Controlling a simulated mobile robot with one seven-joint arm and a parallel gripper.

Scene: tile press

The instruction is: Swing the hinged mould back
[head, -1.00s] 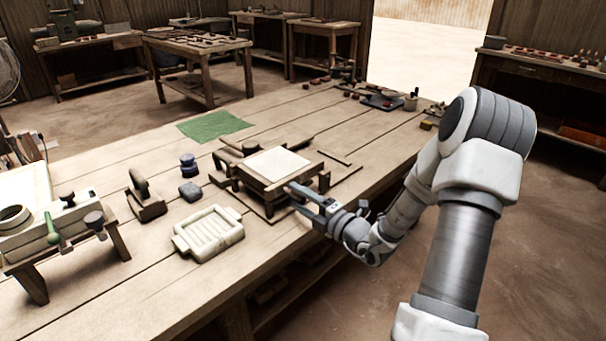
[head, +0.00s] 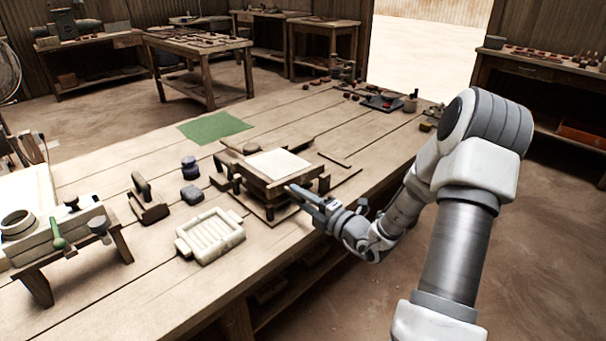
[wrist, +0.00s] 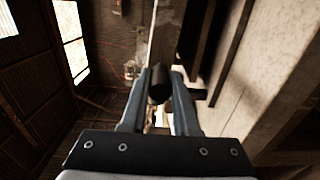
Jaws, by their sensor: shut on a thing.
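The mould (head: 270,182) is a wooden frame with a pale square top, low over a board on the workbench. It looks roughly level in the head view. My gripper (head: 291,190) is at its front right side. In the wrist view, my gripper (wrist: 158,88) is shut on a dark round handle (wrist: 160,80) between its two fingers. The pale surface and wooden edge at the right of the wrist view are close to the fingers. The hinge cannot be made out.
A pale ribbed tray (head: 211,236) lies left of the mould on the workbench. A green cloth (head: 214,127) lies behind. The bench is clear between the cloth and the far items.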

